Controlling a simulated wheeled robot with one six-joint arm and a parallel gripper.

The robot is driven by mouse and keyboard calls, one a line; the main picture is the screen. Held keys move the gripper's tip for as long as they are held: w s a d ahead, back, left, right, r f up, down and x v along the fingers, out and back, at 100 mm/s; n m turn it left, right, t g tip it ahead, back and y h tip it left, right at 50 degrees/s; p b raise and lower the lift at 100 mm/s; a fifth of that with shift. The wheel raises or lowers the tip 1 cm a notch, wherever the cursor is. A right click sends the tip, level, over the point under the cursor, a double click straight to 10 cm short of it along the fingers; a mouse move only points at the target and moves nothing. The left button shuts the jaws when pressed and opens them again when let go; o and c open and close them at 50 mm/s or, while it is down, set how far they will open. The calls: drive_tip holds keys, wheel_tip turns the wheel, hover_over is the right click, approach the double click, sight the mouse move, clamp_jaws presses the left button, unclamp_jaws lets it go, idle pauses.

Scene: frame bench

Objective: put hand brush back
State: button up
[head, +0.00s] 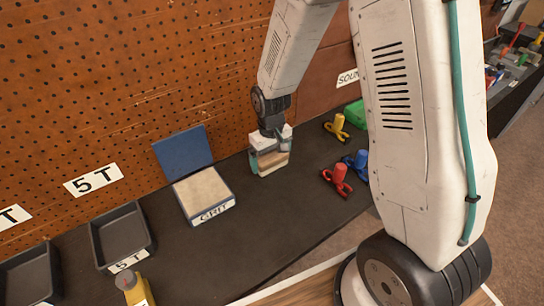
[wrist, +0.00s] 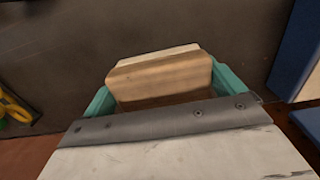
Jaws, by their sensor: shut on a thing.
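My gripper (head: 268,154) is low over the dark bench, with its teal fingers on either side of a pale wooden block-like thing. This seems to be the hand brush (head: 272,161). In the wrist view the hand brush (wrist: 160,78) shows as a wooden body with a lighter upper face, between the two teal fingers of the gripper (wrist: 165,98). Its bristles are not clearly seen. I cannot tell whether its underside touches the bench.
Left of my gripper is an open box marked GRIT (head: 203,192) with a blue lid (head: 183,150). Right are yellow (head: 337,127), red (head: 338,179) and blue (head: 357,161) clamp-like tools. A black tray (head: 121,236) stands further left. A pegboard (head: 130,80) rises behind.

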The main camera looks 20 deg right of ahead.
sight(271, 154)
drive_tip(key=shift+f, duration=0.2)
drive_tip(key=o, duration=0.9)
drive_tip(key=shift+c, duration=0.2)
wheel_tip(271, 154, up, 12)
drive_tip(key=s+d+r+m, duration=0.1)
drive_tip(key=s+d+r, duration=0.1)
drive_tip(key=s+r, duration=1.1)
drive_tip(key=s+d+r+m+t, duration=0.1)
drive_tip(key=s+r, duration=0.2)
drive_tip(key=s, duration=0.9)
drive_tip(key=shift+s+d, duration=0.15)
drive_tip(key=shift+s, duration=0.25)
drive_tip(key=shift+r, duration=0.1)
